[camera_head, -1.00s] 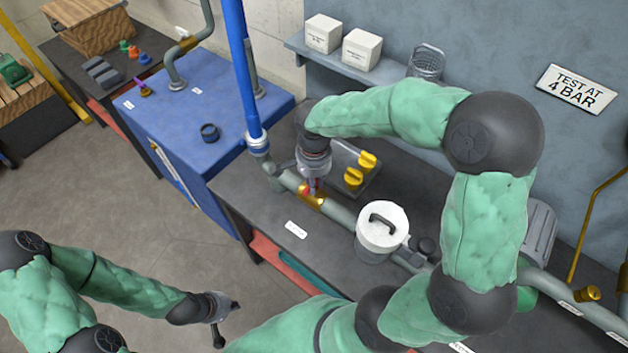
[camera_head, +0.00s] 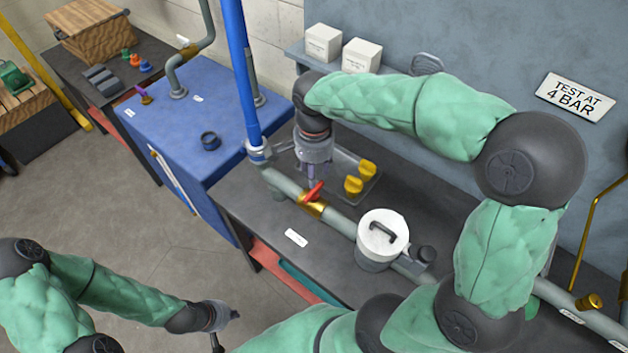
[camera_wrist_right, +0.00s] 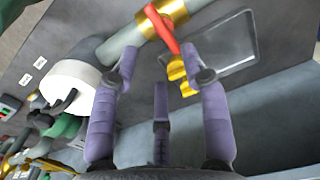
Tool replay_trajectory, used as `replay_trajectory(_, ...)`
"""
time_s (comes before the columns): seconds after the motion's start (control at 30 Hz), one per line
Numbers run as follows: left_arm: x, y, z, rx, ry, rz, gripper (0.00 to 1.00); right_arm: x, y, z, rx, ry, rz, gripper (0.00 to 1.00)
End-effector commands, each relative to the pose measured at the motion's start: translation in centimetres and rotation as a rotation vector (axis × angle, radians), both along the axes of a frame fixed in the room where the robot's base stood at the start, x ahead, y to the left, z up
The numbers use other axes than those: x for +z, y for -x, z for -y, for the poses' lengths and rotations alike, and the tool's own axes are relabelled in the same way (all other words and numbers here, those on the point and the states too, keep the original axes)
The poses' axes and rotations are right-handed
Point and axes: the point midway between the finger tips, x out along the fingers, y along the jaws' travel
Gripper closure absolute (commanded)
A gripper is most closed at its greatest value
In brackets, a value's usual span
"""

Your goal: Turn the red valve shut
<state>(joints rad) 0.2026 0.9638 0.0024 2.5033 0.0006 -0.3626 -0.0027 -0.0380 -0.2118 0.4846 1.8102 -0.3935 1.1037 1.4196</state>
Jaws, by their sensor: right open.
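The red valve handle (camera_head: 314,191) sits on a brass valve body (camera_head: 312,208) in the grey pipe along the bench. The handle lies across the pipe's line. My right gripper (camera_head: 311,172) is open, just above and behind the handle, with nothing in it. In the right wrist view, the purple fingers of my right gripper (camera_wrist_right: 161,78) are spread, and the red handle (camera_wrist_right: 163,28) lies beyond their tips, apart from them. My left gripper (camera_head: 226,328) hangs at the lower left, far from the valve, its fingers spread and empty.
A blue vertical pipe (camera_head: 241,75) rises at the left. The floor at left is clear.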

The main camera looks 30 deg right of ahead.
Motion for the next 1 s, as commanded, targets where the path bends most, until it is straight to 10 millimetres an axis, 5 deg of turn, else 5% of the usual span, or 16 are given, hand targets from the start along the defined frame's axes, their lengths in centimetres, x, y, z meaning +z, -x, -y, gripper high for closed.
replay_trajectory(0.3,0.0,0.0,0.0,0.0,0.0,0.0,1.0,3.3,0.0,0.0,0.001,0.001,0.001,0.54)
replay_trajectory(1.0,0.0,0.0,0.0,0.0,0.0,0.0,1.0,3.4,0.0,0.0,0.0,0.0,0.0,0.54)
